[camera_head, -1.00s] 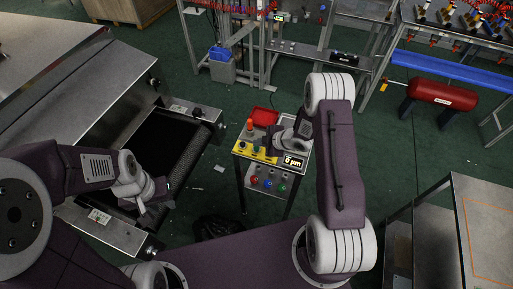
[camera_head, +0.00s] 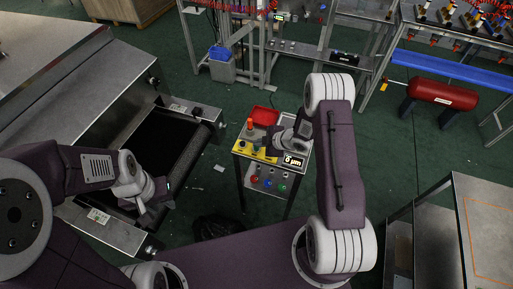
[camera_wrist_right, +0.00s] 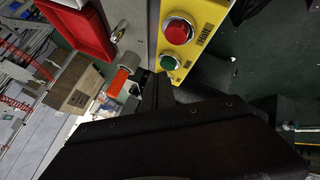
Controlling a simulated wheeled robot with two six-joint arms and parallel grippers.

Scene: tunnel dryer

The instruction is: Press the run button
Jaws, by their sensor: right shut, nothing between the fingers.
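A yellow button panel (camera_head: 245,149) lies on top of a small control stand, partly covered by my right gripper in the head view. In the right wrist view the panel (camera_wrist_right: 197,22) carries a red button (camera_wrist_right: 178,32) and a green button (camera_wrist_right: 169,62). In the head view my right gripper (camera_head: 269,147) is over the stand. My left gripper (camera_head: 145,206) hangs by the conveyor at left; its jaws are unclear.
An orange-handled lever (camera_wrist_right: 119,80) and a red tray (camera_wrist_right: 78,27) are beside the panel. The stand's display (camera_head: 294,161) faces up. A dark conveyor belt (camera_head: 165,150) lies left, a metal cabinet (camera_head: 480,220) right.

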